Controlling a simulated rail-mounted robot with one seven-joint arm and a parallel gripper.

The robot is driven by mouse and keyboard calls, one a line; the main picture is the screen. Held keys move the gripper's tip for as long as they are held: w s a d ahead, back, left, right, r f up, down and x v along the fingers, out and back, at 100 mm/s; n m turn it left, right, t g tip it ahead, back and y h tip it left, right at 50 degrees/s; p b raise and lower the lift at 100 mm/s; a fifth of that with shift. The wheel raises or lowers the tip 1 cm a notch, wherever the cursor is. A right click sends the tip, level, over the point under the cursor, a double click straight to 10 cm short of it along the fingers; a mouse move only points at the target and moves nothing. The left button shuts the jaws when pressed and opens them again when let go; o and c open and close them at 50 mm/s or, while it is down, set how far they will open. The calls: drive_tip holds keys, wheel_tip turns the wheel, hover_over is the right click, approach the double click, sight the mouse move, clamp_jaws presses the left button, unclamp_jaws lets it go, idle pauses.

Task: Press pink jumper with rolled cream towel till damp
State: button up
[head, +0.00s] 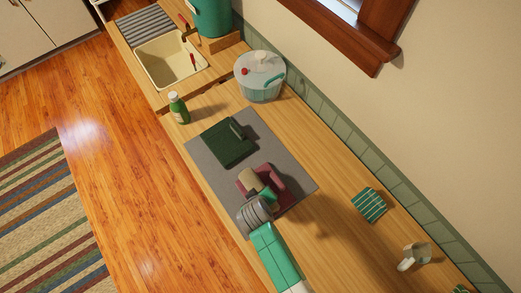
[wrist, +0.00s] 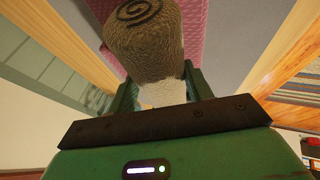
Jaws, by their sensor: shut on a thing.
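The pink jumper (head: 281,184) lies folded on the grey mat (head: 211,183) on the counter. It also shows as pink knit cloth (wrist: 198,22) behind the roll in the wrist view. The rolled cream towel (wrist: 148,45) has a dark spiral on its end and stands out from between my fingers. In the head view the towel (head: 247,178) is over the jumper's left part. My gripper (wrist: 160,88) is shut on the towel. Whether the towel touches the jumper, and how damp the jumper is, I cannot tell.
A dark green folded cloth (head: 224,146) with a small block on it lies on the mat. A green bottle (head: 179,108), a lidded tub (head: 260,80) and the sink (head: 165,65) are beyond. A striped cloth (head: 370,205) and a white mug (head: 416,256) are at right.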

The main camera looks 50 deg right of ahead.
drive_tip(key=shift+r+p, duration=2)
drive_tip(key=shift+r, duration=0.5)
wheel_tip(320, 180, up, 3)
drive_tip(key=p, duration=0.3)
drive_tip(key=shift+r, duration=1)
